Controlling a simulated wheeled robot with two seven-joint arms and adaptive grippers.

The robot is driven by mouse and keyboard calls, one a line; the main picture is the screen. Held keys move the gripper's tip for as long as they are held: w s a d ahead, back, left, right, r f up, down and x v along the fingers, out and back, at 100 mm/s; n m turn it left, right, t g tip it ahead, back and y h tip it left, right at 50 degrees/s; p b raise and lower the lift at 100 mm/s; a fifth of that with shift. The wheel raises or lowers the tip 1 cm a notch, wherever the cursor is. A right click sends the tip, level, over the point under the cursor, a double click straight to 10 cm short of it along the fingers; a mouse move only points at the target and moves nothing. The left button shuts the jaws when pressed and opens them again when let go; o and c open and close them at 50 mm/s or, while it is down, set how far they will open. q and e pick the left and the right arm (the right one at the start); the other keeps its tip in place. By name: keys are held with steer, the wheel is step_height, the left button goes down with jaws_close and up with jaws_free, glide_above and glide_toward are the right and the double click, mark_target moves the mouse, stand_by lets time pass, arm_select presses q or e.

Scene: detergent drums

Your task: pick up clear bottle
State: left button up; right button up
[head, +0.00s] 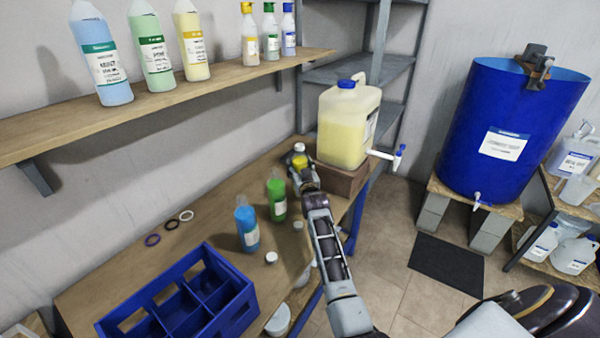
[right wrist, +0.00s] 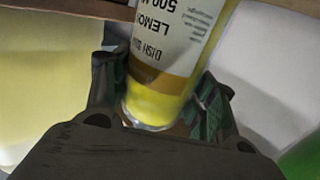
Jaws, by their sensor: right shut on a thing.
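A clear bottle with yellow liquid (head: 299,160) stands at the far end of the wooden table, close to the brown block under the jug. In the right wrist view the bottle (right wrist: 168,55) has a white label reading lemon dish soap, 500 ml. My right gripper (head: 306,180) reaches it from the front. In the right wrist view its two fingers (right wrist: 162,98) sit on either side of the bottle and are shut on it. The fingers hide part of its lower body in the head view.
A green bottle (head: 277,198) and a blue bottle (head: 247,228) stand nearby. A jug of yellow liquid (head: 343,130) with a tap is just right. A blue crate (head: 240,310), rings (head: 172,224) and a white cap (head: 271,258) lie nearer. A shelf (head: 230,77) overhangs the table.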

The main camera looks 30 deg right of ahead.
mark_target(301, 150)
step_height(301, 150, up, 8)
steer(key=shift+f, duration=0.25)
stand_by(0.7)
